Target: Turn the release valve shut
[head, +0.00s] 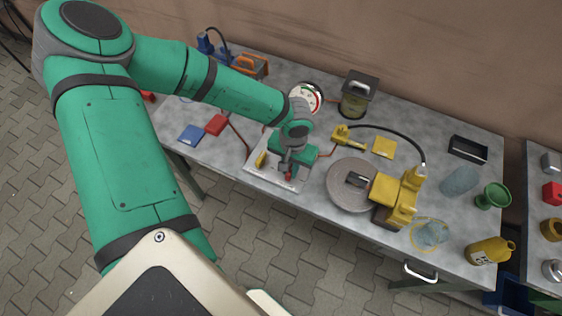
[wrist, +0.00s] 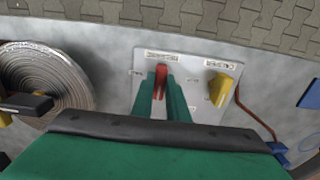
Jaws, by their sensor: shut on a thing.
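The valve panel (wrist: 196,58) is a pale plate with small labels, lying on the grey workbench. It carries a red handle (wrist: 160,78) and a yellow handle (wrist: 221,88), set side by side in the wrist view. My gripper (wrist: 160,98) is shut on the red handle, with its green fingers on either side of it. The lettering is too small to read for certain, so I cannot tell which label names the release valve. In the head view the panel (head: 259,175) lies under my gripper (head: 289,172), and the yellow handle (head: 261,158) shows to its left.
A round grey coiled disc (head: 345,190) and a yellow machine (head: 398,190) stand right of the panel. A dial gauge (head: 308,97) stands behind it. Thin pipes run beside the panel.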

